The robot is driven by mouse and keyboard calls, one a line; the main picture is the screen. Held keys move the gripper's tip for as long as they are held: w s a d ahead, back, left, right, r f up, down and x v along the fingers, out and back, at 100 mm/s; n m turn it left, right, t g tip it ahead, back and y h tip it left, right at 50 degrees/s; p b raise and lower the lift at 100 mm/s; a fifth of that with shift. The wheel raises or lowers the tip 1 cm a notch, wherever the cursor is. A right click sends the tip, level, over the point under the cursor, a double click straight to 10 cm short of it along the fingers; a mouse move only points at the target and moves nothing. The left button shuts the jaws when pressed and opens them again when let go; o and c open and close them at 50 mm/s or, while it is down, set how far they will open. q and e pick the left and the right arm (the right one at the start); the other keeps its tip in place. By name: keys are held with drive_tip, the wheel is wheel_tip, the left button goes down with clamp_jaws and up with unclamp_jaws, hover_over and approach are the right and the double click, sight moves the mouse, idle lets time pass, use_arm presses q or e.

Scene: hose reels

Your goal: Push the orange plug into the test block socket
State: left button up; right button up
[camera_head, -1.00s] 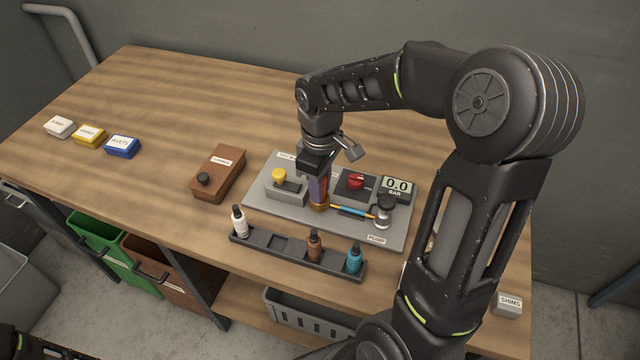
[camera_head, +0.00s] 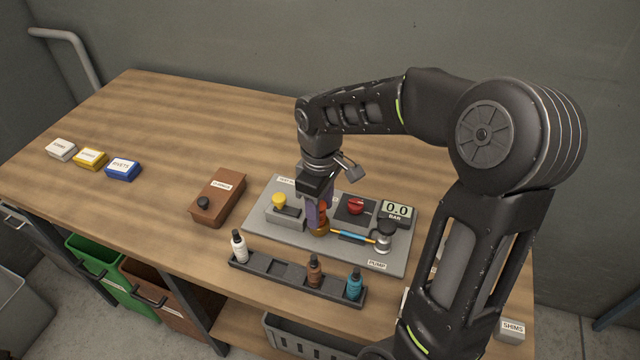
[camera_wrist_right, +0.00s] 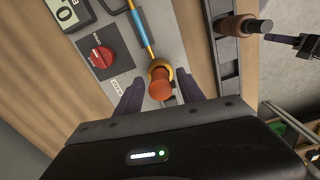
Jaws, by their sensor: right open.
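The orange plug (camera_wrist_right: 160,87) stands at the end of the hose (camera_wrist_right: 142,30), with a brass collar around its base; it also shows in the head view (camera_head: 321,219). My right gripper (camera_wrist_right: 160,92) is open, with one purple finger on each side of the plug; it shows in the head view (camera_head: 318,218) too. Whether the fingers touch the plug cannot be told. The test block (camera_head: 285,215), grey with a yellow knob, is just left of the gripper. Its socket is hidden behind the gripper or too small to make out.
The grey plate (camera_head: 345,255) also carries the red knob (camera_head: 355,206), a 0.0 BAR gauge (camera_head: 397,210) and the pump fitting (camera_head: 384,238). A bottle rack (camera_head: 275,266) lies in front. A brown box (camera_head: 217,198) stands left. The table behind is clear.

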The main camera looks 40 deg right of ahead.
wheel_tip(320, 180, up, 11)
drive_tip(key=shift+b, duration=0.35)
drive_tip(key=shift+s, duration=0.1)
idle(0.7)
